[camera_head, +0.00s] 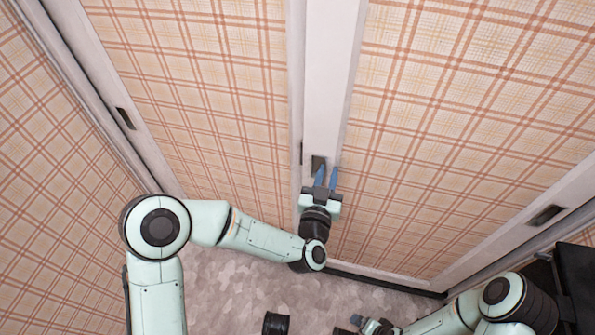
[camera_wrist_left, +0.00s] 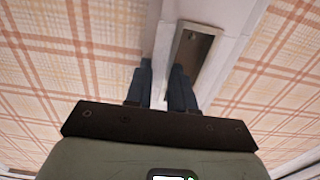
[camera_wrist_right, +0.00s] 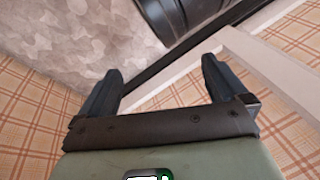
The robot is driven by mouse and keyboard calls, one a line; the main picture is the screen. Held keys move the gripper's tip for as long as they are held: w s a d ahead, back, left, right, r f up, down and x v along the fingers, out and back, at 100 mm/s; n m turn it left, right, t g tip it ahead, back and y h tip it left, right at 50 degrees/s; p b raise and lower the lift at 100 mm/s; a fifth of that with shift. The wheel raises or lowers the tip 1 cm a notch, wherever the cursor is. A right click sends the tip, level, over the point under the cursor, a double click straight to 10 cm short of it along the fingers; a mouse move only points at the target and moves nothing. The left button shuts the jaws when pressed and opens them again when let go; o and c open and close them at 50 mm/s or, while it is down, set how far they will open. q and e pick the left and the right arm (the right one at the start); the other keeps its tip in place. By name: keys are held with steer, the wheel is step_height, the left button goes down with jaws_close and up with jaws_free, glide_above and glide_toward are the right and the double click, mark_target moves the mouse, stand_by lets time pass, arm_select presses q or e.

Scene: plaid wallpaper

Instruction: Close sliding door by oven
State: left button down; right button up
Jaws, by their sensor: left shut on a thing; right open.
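The sliding door (camera_head: 225,110) is a plaid panel with a pale stile, in the middle of the head view. A dark recessed handle (camera_head: 318,163) is set in the pale upright; it also shows in the left wrist view (camera_wrist_left: 192,52). My left gripper (camera_head: 327,175) is at this handle. In the left wrist view its fingers (camera_wrist_left: 161,78) stand close together, one over the handle recess, with a narrow pale door edge between them. My right gripper (camera_wrist_right: 160,82) is open and empty, low near the floor. The oven cannot be made out for certain.
More plaid panels (camera_head: 480,110) stand to the right, one with a dark recessed handle (camera_head: 546,215). A pale frame with another handle (camera_head: 125,118) is at the left. A black object (camera_head: 577,275) stands at the right edge. The mottled floor (camera_head: 235,285) shows below.

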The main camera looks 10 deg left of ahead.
mark_target(344, 168)
arm_select(q)
steer(key=d, duration=0.3)
steer(key=shift+d+r, duration=0.1)
steer(key=shift+d, duration=0.15)
arm_select(e)
steer(key=shift+w+d+f, duration=0.3)
steer(key=shift+w, duration=0.3)
arm_select(q)
steer(key=c, duration=1.1)
jaws_free()
steer(key=shift+c, duration=0.2)
steer(key=shift+o, duration=0.9)
steer(key=shift+d, duration=0.15)
steer(key=s, duration=1.3)
steer(key=shift+s+a+p, duration=0.15)
steer(key=shift+a+p, duration=0.15)
steer(key=shift+p, duration=0.1)
arm_select(e)
steer(key=shift+s+a+r, duration=0.25)
steer(key=shift+s+r, duration=0.05)
steer(key=shift+s, duration=0.2)
steer(key=shift+s+a+r, duration=0.25)
steer(key=shift+s+r, duration=0.05)
steer(key=shift+s, duration=0.2)
